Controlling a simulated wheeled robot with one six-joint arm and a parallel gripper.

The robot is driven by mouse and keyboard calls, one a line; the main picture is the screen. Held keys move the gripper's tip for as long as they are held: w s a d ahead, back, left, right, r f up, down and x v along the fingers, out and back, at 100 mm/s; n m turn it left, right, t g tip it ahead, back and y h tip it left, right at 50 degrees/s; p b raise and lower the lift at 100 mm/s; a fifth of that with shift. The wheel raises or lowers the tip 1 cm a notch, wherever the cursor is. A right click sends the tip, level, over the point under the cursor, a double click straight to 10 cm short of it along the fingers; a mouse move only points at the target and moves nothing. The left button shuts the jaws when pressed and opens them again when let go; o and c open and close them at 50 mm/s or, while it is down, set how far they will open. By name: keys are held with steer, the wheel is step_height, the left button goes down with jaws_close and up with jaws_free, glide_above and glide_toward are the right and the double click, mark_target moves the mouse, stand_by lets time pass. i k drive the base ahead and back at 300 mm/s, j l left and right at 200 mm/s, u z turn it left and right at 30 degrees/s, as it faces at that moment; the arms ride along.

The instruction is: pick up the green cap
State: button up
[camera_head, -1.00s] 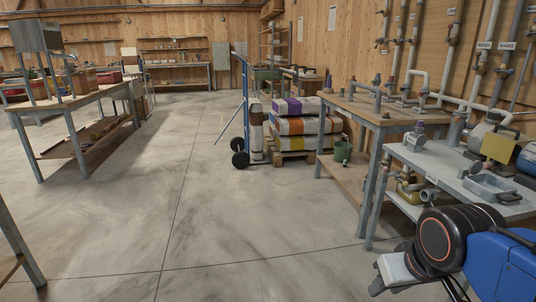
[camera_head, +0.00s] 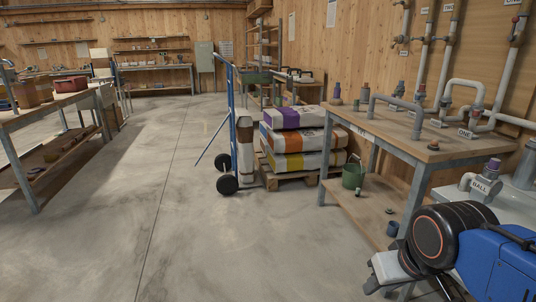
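I cannot make out a green cap for certain. A small dark green round piece (camera_head: 388,211) lies on the lower shelf of the wooden bench at right; it is too small to identify. A small greenish piece (camera_head: 357,192) is on the same shelf, in front of a green can (camera_head: 353,176). My gripper (camera_head: 385,284) is at the bottom right, in front of the benches and apart from these pieces.
The wooden pipe bench (camera_head: 432,150) stands at right, with a grey table (camera_head: 510,213) nearer. A blue hand truck (camera_head: 232,130) and stacked sacks (camera_head: 300,138) on a pallet stand ahead. Another bench (camera_head: 50,110) is at left. The concrete floor (camera_head: 170,230) between is clear.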

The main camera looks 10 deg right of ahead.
mark_target(356, 105)
steer(key=i+j+z, duration=0.1)
steer(key=i+z, duration=0.15)
steer(key=i, duration=0.2)
steer(key=i+j+z, duration=0.25)
steer(key=i, duration=0.15)
steer(key=i+j+z, duration=0.25)
steer(key=i, duration=0.15)
steer(key=l+z, duration=0.1)
steer(key=z, duration=1.8)
steer(key=k+j+z, duration=0.1)
steer(key=k+j, duration=0.15)
steer(key=k+u, duration=0.1)
steer(key=u, duration=1.7)
